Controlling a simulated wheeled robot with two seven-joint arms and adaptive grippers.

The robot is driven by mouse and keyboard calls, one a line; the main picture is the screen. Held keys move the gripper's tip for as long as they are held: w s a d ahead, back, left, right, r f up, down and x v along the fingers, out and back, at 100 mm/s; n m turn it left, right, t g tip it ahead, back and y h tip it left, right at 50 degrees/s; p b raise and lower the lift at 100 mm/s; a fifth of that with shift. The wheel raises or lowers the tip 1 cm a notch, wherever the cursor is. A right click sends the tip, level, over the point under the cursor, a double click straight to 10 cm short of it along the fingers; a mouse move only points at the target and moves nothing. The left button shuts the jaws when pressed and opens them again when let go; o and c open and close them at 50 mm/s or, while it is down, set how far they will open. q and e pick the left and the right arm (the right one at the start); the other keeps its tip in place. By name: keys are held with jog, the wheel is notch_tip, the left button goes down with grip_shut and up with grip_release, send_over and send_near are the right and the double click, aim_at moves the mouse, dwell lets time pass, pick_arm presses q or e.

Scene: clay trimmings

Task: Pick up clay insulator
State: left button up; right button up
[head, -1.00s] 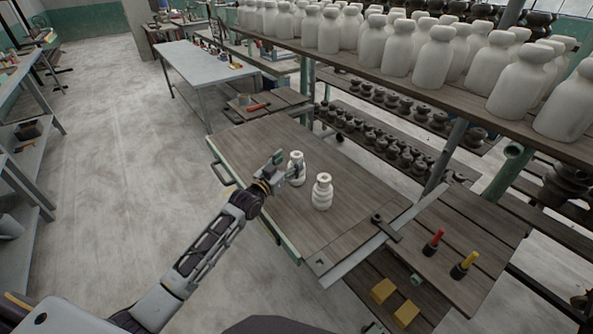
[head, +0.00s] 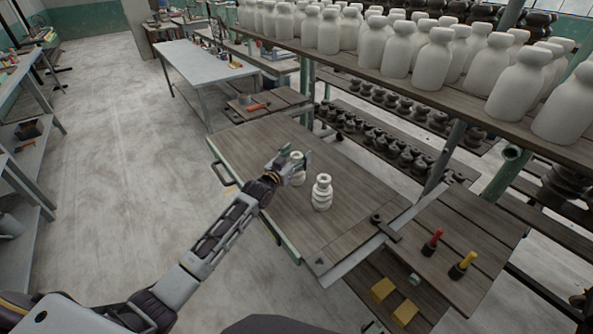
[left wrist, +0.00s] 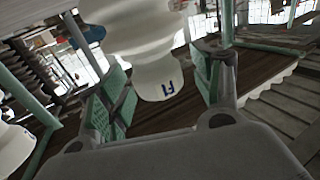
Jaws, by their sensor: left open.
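Two white clay insulators stand upright on the wooden work table (head: 245,150). The farther insulator (head: 298,170) is partly hidden by my left gripper (head: 293,160), which is at it. The nearer insulator (head: 322,192) stands free to the right. In the left wrist view, my left gripper (left wrist: 160,92) is open, with its green finger pads on either side of a white insulator (left wrist: 152,78) that bears a blue mark. I cannot tell whether the pads touch it. Part of another white insulator (left wrist: 14,146) shows at the lower left edge. My right gripper is not in view.
A shelf rack (head: 395,82) crowded with large white insulators overhangs the table's right side, with dark ones on lower boards. Red-handled (head: 433,242) and yellow-handled (head: 463,266) tools stand on the right side board. The table's left part is clear.

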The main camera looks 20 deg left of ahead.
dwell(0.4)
pick_arm(q)
grip_shut()
dwell(0.4)
jog(key=shift+w+r, duration=0.1)
jog(key=shift+r, duration=0.05)
